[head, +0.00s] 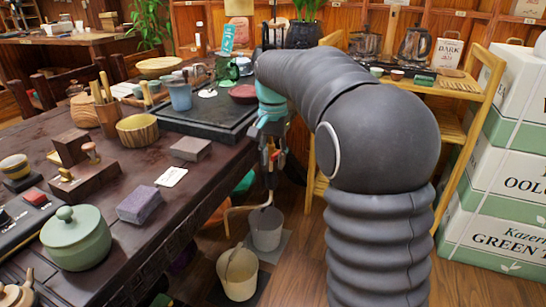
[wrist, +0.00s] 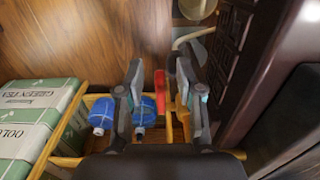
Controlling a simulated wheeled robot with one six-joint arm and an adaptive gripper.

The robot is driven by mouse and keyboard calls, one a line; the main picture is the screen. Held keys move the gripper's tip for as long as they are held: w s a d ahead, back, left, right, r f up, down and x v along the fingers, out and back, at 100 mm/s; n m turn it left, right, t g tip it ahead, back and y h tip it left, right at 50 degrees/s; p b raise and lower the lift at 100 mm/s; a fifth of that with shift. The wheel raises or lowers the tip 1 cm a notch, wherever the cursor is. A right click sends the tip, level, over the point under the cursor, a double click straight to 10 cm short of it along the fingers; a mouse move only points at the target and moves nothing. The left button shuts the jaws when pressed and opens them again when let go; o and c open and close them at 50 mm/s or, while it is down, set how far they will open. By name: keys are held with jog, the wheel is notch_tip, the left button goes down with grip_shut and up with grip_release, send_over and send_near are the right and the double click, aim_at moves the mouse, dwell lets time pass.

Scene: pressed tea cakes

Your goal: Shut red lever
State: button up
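A narrow red piece (wrist: 160,88), which looks like the red lever, stands upright in the wrist view, in the gap between my fingertips. My gripper (wrist: 162,75) is open, its two dark fingers on either side of the red piece and apart from each other. I cannot tell whether a finger touches it. In the head view my gripper (head: 270,158) points down beside the right edge of the dark table. A small reddish bit shows by the fingers there, too small to make out.
Grey bucket (head: 267,229) and cream bucket (head: 238,274) stand on the floor below. The dark table (head: 150,225) is close on the left. A yellow wooden stand (head: 458,160) and stacked tea boxes (head: 500,170) are right. Blue bottles (wrist: 102,114) show in the wrist view.

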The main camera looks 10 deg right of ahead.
grip_shut()
jog(key=shift+f, duration=0.1)
jog(key=shift+s+a+f+t+h+b, duration=0.1)
jog(key=shift+f+t+h+b, duration=0.4)
jog(key=shift+b, duration=0.75)
jog(key=shift+f+t+b, duration=0.3)
jog(key=shift+t+b, duration=0.2)
jog(key=shift+b, duration=0.4)
jog(key=shift+h, duration=0.3)
jog(key=shift+r, duration=0.15)
grip_release()
